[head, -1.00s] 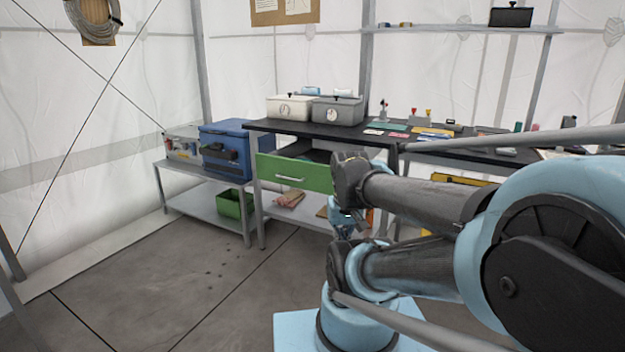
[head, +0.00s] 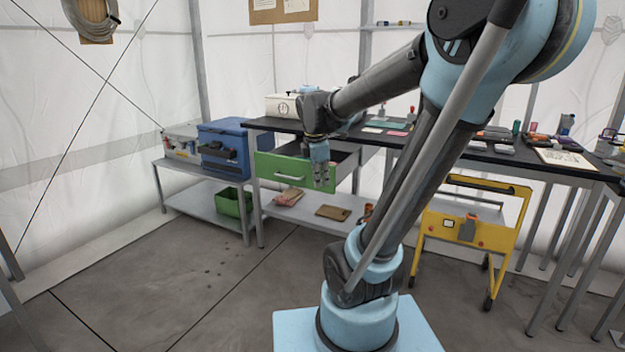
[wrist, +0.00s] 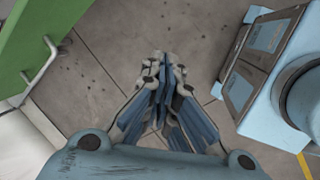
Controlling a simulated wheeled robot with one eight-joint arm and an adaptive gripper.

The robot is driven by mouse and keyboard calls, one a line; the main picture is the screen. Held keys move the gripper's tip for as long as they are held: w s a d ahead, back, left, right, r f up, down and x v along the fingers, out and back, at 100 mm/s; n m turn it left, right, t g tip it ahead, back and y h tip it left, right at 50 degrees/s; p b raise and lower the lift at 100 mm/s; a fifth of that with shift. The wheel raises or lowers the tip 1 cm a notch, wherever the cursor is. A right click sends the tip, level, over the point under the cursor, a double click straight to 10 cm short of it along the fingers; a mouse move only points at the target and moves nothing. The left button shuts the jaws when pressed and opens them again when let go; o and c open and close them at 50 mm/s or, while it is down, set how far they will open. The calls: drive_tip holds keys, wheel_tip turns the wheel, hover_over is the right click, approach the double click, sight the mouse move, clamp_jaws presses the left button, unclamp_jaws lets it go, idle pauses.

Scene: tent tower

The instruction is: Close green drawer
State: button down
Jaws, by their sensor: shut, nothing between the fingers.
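The green drawer (head: 285,171) is pulled out from under the black-topped workbench (head: 262,125) in the head view. Its front has a light bar handle, and its open top shows a dark inside. My gripper (head: 322,184) points down just in front of the right end of the drawer front, partly covering it. In the wrist view the drawer front (wrist: 45,35) with its handle (wrist: 42,72) is at the upper left. My gripper (wrist: 165,65) is shut and empty there, apart from the handle, with floor below it. Whether it touches the drawer cannot be told.
A blue box (head: 222,140) stands on a low side table to the left, with a green bin (head: 232,203) on its lower shelf. A yellow cart (head: 470,225) stands at the right under the bench. The floor at front left is clear.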

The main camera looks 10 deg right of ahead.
sight(312, 176)
drive_tip(key=w+a+r+n, duration=0.2)
drive_tip(key=w+a+n, duration=0.3)
drive_tip(key=w+n, duration=0.6)
drive_tip(key=shift+m+t+h, duration=0.3)
drive_tip(key=shift+m+h, duration=0.1)
drive_tip(key=shift+w+d+f, duration=0.8)
drive_tip(key=shift+w+f, duration=0.35)
drive_tip(key=shift+f, duration=0.35)
drive_tip(key=shift+w+d+f, duration=0.8)
drive_tip(key=shift+w+f, duration=0.35)
drive_tip(key=shift+f, duration=0.35)
drive_tip(key=shift+w+d+f, duration=0.8)
drive_tip(key=shift+w+f, duration=0.35)
drive_tip(key=shift+f, duration=0.35)
